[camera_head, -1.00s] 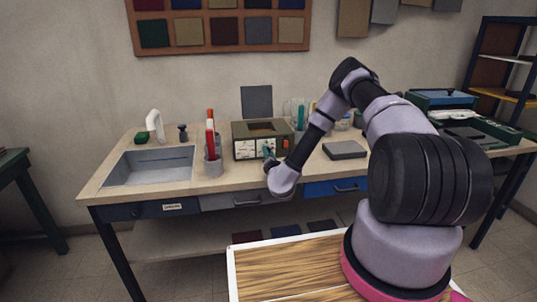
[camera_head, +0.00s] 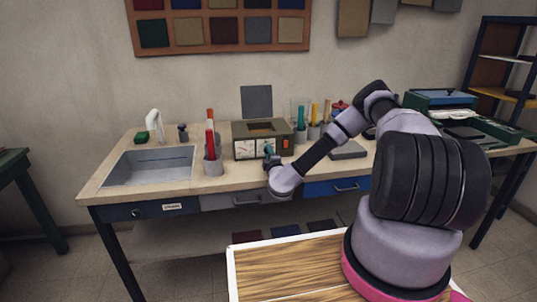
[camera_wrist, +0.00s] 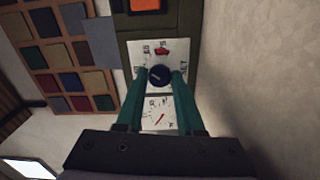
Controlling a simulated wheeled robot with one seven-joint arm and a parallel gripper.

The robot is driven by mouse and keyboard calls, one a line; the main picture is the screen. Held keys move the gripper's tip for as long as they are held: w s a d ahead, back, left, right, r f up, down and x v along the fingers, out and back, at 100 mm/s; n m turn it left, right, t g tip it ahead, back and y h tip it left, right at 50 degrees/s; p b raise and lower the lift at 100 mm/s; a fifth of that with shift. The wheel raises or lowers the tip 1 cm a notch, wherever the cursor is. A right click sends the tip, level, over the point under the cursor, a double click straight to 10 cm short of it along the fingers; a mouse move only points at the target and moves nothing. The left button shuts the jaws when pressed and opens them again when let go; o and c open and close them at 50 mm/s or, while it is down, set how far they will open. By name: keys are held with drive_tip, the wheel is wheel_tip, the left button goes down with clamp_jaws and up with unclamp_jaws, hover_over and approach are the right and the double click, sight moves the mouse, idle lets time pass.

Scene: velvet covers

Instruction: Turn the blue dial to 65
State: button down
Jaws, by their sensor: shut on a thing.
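The blue dial (camera_wrist: 160,76) sits on a white scale plate on the front of an olive-green box device (camera_head: 236,138). In the wrist view my gripper (camera_wrist: 164,82) has its two teal fingers on either side of the dial, shut on it. In the head view my gripper (camera_head: 270,155) is at the device's front and hides the dial.
The device stands on a wooden workbench (camera_head: 225,190). A cup of red-handled tools (camera_head: 213,165) stands left of it, near a sink (camera_head: 150,168). A grey block (camera_head: 347,150) lies to its right, with tool cups behind.

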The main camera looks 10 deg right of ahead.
drive_tip(key=m, duration=0.4)
drive_tip(key=shift+f+m, duration=0.1)
drive_tip(key=shift+m, duration=0.3)
idle(0.4)
drive_tip(key=c, duration=0.5)
unclamp_jaws()
drive_tip(key=shift+s, duration=0.1)
drive_tip(key=s, duration=1)
drive_tip(key=shift+s, duration=0.35)
